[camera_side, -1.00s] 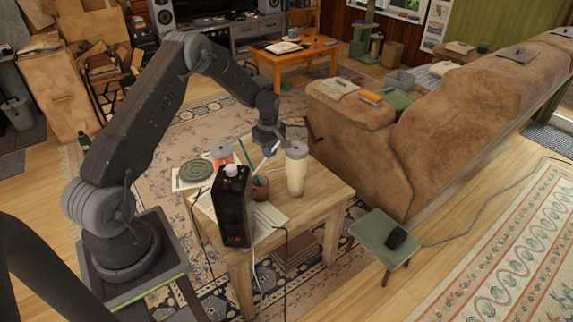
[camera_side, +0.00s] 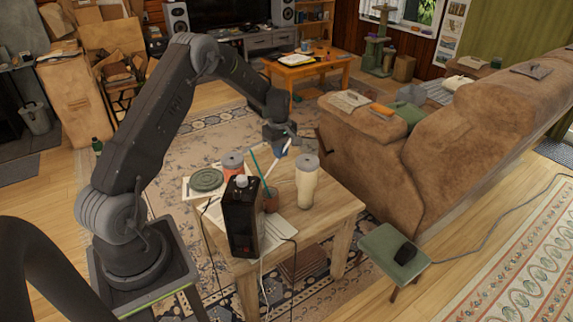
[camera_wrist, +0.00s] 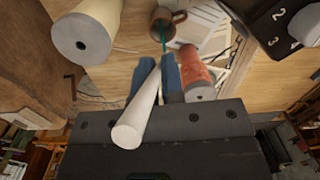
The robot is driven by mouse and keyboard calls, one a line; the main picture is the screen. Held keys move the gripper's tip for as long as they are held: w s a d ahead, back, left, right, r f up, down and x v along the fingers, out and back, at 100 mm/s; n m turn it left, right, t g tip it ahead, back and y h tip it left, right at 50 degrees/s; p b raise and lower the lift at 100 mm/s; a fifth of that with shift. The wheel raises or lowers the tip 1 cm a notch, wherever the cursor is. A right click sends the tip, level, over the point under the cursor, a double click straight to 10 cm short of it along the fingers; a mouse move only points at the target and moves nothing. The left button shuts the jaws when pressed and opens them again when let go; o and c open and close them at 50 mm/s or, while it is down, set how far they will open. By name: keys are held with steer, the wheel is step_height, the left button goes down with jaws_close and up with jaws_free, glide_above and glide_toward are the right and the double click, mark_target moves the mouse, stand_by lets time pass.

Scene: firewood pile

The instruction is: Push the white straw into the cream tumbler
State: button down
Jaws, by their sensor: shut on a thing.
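My gripper (camera_side: 281,150) is shut on the white straw (camera_side: 279,158) and holds it tilted above the table. In the wrist view the white straw (camera_wrist: 138,112) lies between the blue fingertips of my gripper (camera_wrist: 157,78), its near end large and close to the camera. The cream tumbler (camera_side: 307,186) stands upright on the table, to the right of the straw and apart from it. It has a grey lid, and it also shows at upper left in the wrist view (camera_wrist: 100,18). The straw's lower end is above the brown mug; their exact gap is unclear.
The brown mug (camera_side: 271,203) holds a teal straw (camera_side: 257,164). An orange tumbler (camera_side: 233,171), a green coiled disc (camera_side: 207,180) and a black box (camera_side: 241,218) crowd the left of the wooden table (camera_side: 338,208). Papers lie beneath. The table's right side is clear.

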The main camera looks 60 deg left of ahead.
step_height(320, 180, up, 19)
steer(key=h, duration=0.2)
steer(key=w+a+n+t, duration=0.1)
steer(key=w+n+t, duration=0.5)
steer(key=w+n, duration=0.6)
step_height(320, 180, down, 15)
steer(key=n, duration=0.1)
steer(key=shift+s+a+n+t+y, duration=0.15)
steer(key=shift+s+n+t+y, duration=0.15)
steer(key=shift+s+n+y, duration=0.1)
stand_by(0.3)
